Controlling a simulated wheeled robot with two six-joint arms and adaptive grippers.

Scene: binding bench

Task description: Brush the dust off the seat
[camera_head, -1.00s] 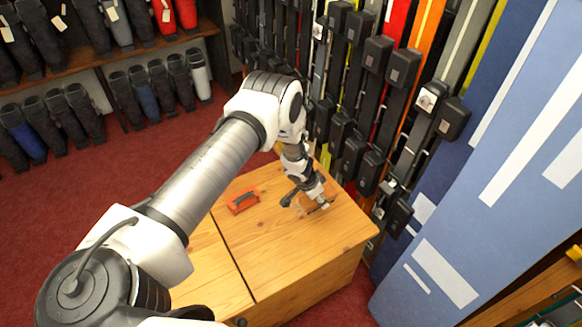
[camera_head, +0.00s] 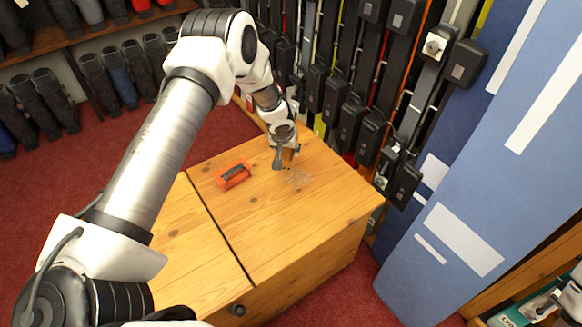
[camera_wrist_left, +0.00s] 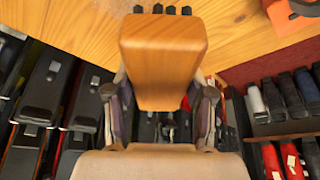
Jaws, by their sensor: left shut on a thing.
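The seat (camera_head: 300,228) is the pale wooden top of a box-like bench, also along the top of the left wrist view (camera_wrist_left: 75,28). A speckled grey-brown patch of dust (camera_head: 300,179) lies on it near the back edge. My left gripper (camera_head: 283,157) is shut on a wooden brush (camera_wrist_left: 163,60), one finger on each side of its block. The dark bristles (camera_wrist_left: 163,10) point toward the seat. In the head view the brush is mostly hidden by the gripper, just left of and behind the dust; I cannot tell whether the bristles touch. My right gripper is not in view.
An orange tool with a dark handle (camera_head: 233,175) lies on the bench left of the dust. Skis with black bindings (camera_head: 350,125) stand close behind the bench. A large blue panel (camera_head: 470,190) stands at the right. Boot shelves (camera_head: 75,45) are at the far left.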

